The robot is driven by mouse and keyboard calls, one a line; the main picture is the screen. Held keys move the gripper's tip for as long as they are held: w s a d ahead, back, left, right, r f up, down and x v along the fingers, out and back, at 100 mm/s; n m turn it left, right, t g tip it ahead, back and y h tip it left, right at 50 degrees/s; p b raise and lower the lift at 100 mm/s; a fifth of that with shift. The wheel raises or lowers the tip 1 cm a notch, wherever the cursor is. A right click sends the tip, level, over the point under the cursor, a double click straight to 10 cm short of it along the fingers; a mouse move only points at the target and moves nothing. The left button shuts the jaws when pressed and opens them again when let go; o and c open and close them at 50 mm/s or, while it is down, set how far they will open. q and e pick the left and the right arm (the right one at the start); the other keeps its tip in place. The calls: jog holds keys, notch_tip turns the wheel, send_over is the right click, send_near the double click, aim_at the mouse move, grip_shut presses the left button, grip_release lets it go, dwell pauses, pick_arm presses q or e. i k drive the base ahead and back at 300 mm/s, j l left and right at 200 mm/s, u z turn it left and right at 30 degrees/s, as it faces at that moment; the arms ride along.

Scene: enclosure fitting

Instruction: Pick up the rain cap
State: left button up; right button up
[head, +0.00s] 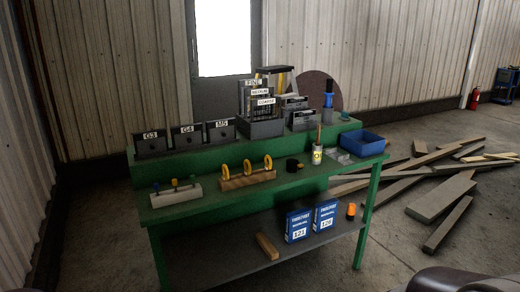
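I cannot tell for sure which item is the rain cap. A small dark round piece (292,164) lies on the green workbench (215,205), right of a wooden rack (247,181) with yellow rings. It is too small to make out as a cap. Neither of my grippers shows in the head view, and nothing is seen touching the items on the bench.
Grey bins marked G3 (150,143), G4 (186,136) and M5 (220,131) stand along the raised back. A blue open bin (361,143) is at the right end. Blue boxes (298,226) stand on the lower shelf. Planks (440,198) litter the floor at right.

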aim_at(292, 168)
jog(key=i+l+z, duration=0.15)
jog(key=i+z, duration=0.15)
jog(key=i, duration=0.6)
jog(key=i+z, duration=0.3)
jog(key=i, duration=0.6)
